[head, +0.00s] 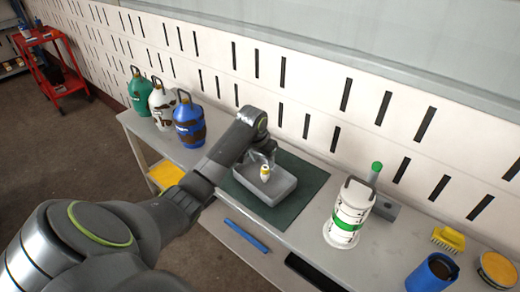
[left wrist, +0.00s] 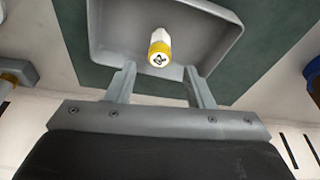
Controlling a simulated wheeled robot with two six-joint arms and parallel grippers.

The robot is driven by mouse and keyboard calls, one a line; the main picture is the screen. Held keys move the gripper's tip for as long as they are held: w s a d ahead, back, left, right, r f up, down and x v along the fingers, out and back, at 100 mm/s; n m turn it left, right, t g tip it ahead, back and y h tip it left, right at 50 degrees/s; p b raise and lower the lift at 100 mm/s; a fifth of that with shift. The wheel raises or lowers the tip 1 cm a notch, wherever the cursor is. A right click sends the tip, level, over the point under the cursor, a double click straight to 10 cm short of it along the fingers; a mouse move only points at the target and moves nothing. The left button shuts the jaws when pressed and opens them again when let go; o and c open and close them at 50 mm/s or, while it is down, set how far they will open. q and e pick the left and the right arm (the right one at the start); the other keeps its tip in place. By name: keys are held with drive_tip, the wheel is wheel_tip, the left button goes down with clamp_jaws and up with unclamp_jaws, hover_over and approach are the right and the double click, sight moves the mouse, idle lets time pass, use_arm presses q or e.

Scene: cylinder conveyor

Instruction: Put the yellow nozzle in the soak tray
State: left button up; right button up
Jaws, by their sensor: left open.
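The yellow nozzle (head: 265,174), white with a yellow end, is inside the grey soak tray (head: 288,189) in the head view. In the left wrist view the nozzle (left wrist: 160,46) shows its yellow end towards the camera, with the tray (left wrist: 218,24) behind it. My left gripper (head: 264,157) is just above the nozzle. In the left wrist view its two fingers (left wrist: 161,70) are spread apart, with the nozzle beyond their tips and not clasped. My right gripper is in neither view.
The tray lies on a dark green mat (head: 297,208) on the bench. A white canister with a green band (head: 345,222) stands to the right. Green (head: 142,92), white (head: 162,104) and blue (head: 189,124) bottles stand at left. A blue cup (head: 432,273) and a yellow brush (head: 448,238) are at far right.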

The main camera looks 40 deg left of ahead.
use_arm(q)
drive_tip(key=v, duration=0.6)
idle(0.4)
drive_tip(key=s+d+f, duration=0.2)
drive_tip(key=s+f, duration=0.2)
drive_tip(key=s, duration=0.4)
drive_tip(key=s+d+f, duration=0.3)
drive_tip(key=s+f, duration=0.2)
drive_tip(key=s, duration=0.4)
drive_tip(key=s+d+f, duration=0.2)
drive_tip(key=s+f, duration=0.2)
drive_tip(key=s, duration=0.4)
drive_tip(key=s+r+y, duration=0.2)
drive_tip(key=s+r, duration=0.1)
drive_tip(key=s, duration=0.8)
wheel_tip(320, 180, down, 24)
drive_tip(key=a, duration=0.1)
drive_tip(key=s+d+f+g+h, duration=0.1)
drive_tip(key=s+f+g, duration=0.1)
drive_tip(key=s+f, duration=1.2)
wheel_tip(320, 180, down, 3)
drive_tip(key=shift+s+d+f, duration=0.1)
drive_tip(key=shift+s+d, duration=0.1)
drive_tip(key=shift+s, duration=0.05)
